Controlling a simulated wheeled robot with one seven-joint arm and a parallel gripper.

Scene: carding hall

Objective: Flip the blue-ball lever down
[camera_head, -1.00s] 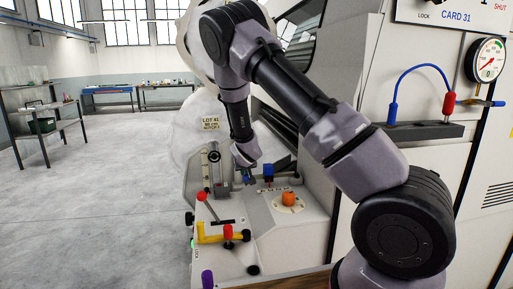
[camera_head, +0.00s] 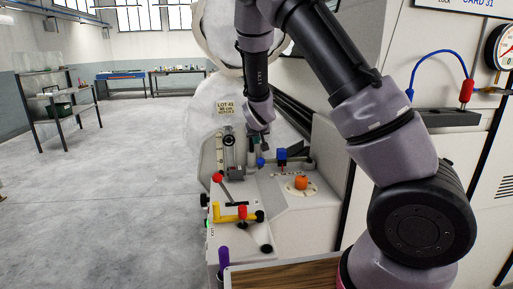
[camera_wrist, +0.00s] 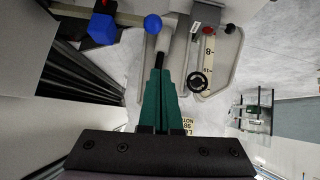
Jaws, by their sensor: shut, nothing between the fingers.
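The blue ball (camera_head: 260,162) of the lever shows on the machine's control panel in the head view, just below my gripper (camera_head: 256,148). The teal fingers are shut together and empty. A gap in the picture separates tips and ball; I cannot tell their depth apart. A blue block (camera_head: 281,154) stands right of the ball in the head view and left of it in the wrist view (camera_wrist: 102,29).
Nearby are a red-ball lever (camera_head: 217,177), a yellow handle (camera_head: 230,216), an orange knob (camera_head: 301,182) and a purple handle (camera_head: 223,257). A black handwheel (camera_wrist: 199,82) is right of my fingers in the wrist view. Open floor (camera_head: 110,190) lies left of the machine.

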